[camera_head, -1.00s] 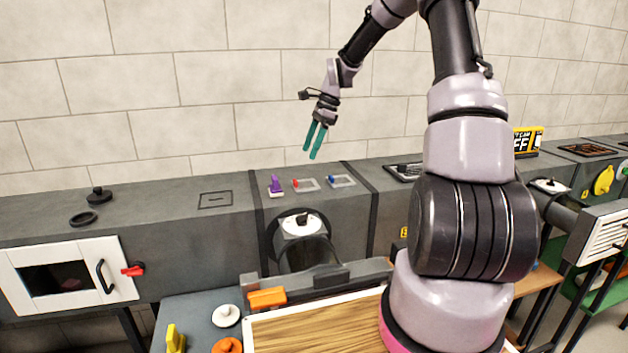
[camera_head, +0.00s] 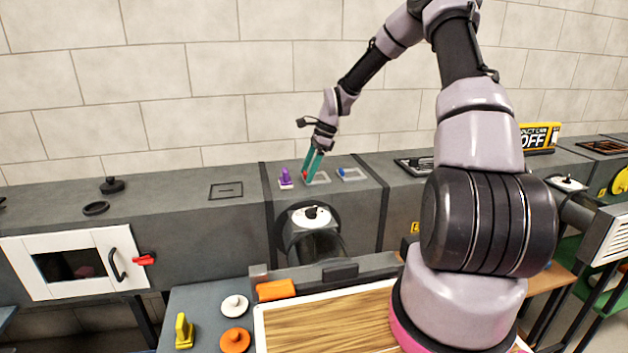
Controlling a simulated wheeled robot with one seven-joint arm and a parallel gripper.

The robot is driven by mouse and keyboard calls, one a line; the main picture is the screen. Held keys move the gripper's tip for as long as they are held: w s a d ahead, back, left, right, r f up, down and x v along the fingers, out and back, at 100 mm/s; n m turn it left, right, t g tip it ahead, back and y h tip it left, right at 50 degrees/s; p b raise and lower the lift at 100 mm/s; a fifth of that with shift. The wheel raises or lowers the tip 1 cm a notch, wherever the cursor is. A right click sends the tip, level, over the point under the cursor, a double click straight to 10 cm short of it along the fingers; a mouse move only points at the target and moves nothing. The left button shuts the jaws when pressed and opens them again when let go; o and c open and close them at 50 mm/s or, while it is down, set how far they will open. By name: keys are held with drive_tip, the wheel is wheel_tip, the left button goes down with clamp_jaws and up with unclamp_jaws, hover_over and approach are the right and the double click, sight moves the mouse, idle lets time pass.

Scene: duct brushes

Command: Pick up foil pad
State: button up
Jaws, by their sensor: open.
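No item is clearly recognisable as the foil pad at this size. My gripper (camera_head: 310,177) has teal fingers, open and pointing down. Nothing is seen held.
Below the duct top, a round white cap with a black knob (camera_head: 311,214) sits on a pipe. A wooden board (camera_head: 330,322) lies in front, with an orange block (camera_head: 276,290) beside it. A black knob (camera_head: 112,185) and ring (camera_head: 96,208) are at the left.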

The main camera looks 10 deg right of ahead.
clamp_jaws()
wheel_tip(320, 180, up, 14)
idle(1.0)
drive_tip(key=shift+a, duration=0.15)
